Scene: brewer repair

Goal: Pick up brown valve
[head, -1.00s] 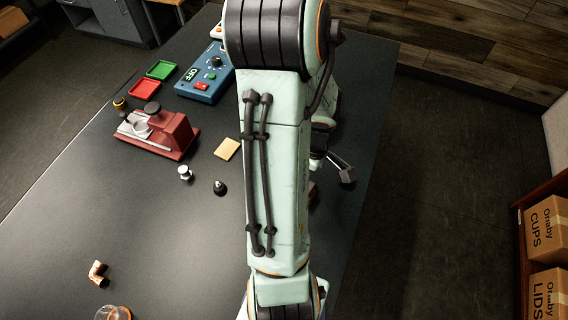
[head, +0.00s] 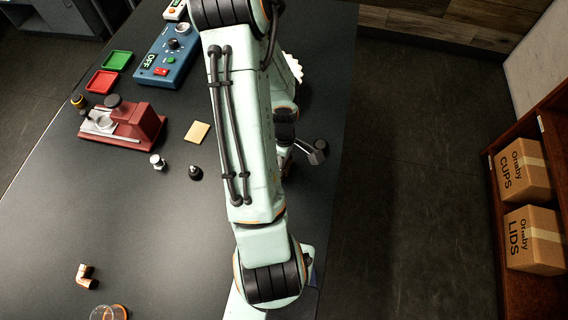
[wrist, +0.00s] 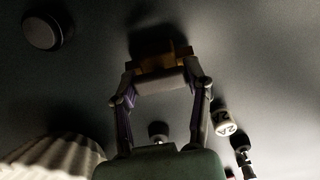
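A brown piece (wrist: 160,61), which looks like the brown valve, lies at my fingertips in the wrist view. My gripper (wrist: 161,82) has its fingers spread, one at each side of the brown piece. A pale grey block fills the space between the fingertips, in front of the brown part. I cannot tell whether the fingers press on it. In the head view my gripper (head: 284,157) is low over the table's right side, mostly behind my arm, and the valve is hidden or nearly so.
A grey lever-like part (head: 315,151) lies close right of my gripper. A white fluted filter (head: 294,66) is behind my arm, and also shows in the wrist view (wrist: 58,160). A red device (head: 125,125), blue control box (head: 168,57) and copper elbow (head: 87,276) stand left.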

